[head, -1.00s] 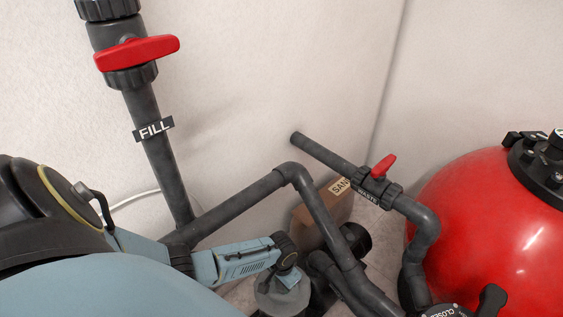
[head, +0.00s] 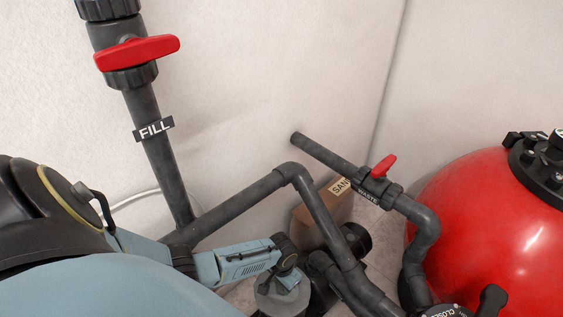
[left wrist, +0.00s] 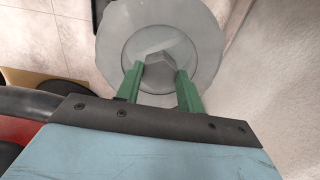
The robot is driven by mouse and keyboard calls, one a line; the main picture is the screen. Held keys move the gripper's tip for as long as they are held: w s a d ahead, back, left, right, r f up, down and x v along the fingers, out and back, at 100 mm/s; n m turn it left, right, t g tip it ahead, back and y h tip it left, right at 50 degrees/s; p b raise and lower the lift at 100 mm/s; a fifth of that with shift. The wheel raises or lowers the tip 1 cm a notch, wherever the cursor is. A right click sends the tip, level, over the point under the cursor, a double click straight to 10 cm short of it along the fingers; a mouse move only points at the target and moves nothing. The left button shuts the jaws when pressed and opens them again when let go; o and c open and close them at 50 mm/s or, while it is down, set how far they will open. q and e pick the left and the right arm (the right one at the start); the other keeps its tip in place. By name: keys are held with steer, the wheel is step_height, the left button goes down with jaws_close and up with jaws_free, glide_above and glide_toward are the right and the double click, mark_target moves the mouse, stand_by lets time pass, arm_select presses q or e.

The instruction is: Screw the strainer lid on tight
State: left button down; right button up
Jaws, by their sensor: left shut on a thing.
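The strainer lid (left wrist: 115,41) is a round, clear grey disc with a raised hexagonal knob (left wrist: 159,68) at its middle, seen in the left wrist view. My left gripper (left wrist: 160,75) has two green fingers, one on each side of the knob, shut on it. In the head view the lid (head: 283,299) sits low in the picture under the end of my left arm. The fingertips are hidden there by the arm. How the lid sits on the strainer body cannot be made out. My right gripper does not show.
Dark grey pipes (head: 322,222) run close to the right of my left arm, with a red-handled waste valve (head: 383,167) above. A red filter tank (head: 480,225) stands at the right. A fill pipe (head: 160,165) comes down at the left. A sand box (head: 305,226) is behind the pipes.

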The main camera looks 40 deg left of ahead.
arm_select(q)
steer(key=shift+f+b, duration=0.9)
steer(key=shift+f, duration=0.35)
